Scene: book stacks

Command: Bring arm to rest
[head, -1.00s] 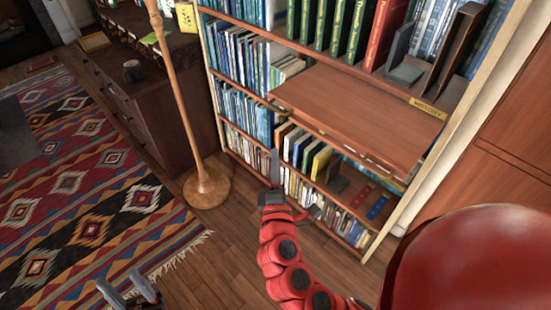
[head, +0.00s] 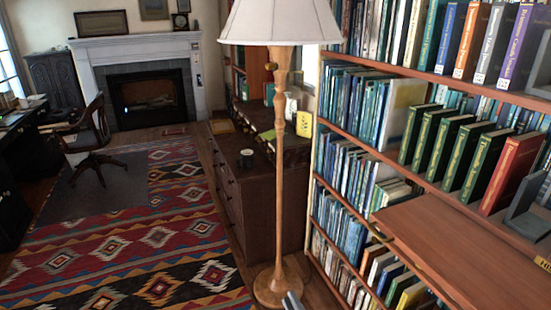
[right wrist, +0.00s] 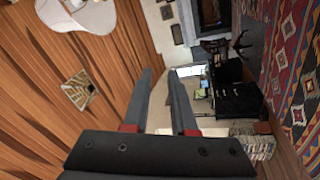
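My right gripper (right wrist: 160,72) is open and empty in the right wrist view. Its two dark fingers stand apart, with red at their bases, and only the room shows between them. In the head view just the grey tips of the right gripper (head: 292,301) show at the bottom edge, in front of the lamp's foot. The rest of the right arm is out of the head view. My left gripper is not in view.
A floor lamp (head: 280,150) stands before a dark cabinet (head: 262,205). A bookshelf with a projecting wooden shelf board (head: 450,245) fills the right. A patterned rug (head: 130,245) lies at left, with a chair (head: 90,140) and a fireplace (head: 152,98) beyond.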

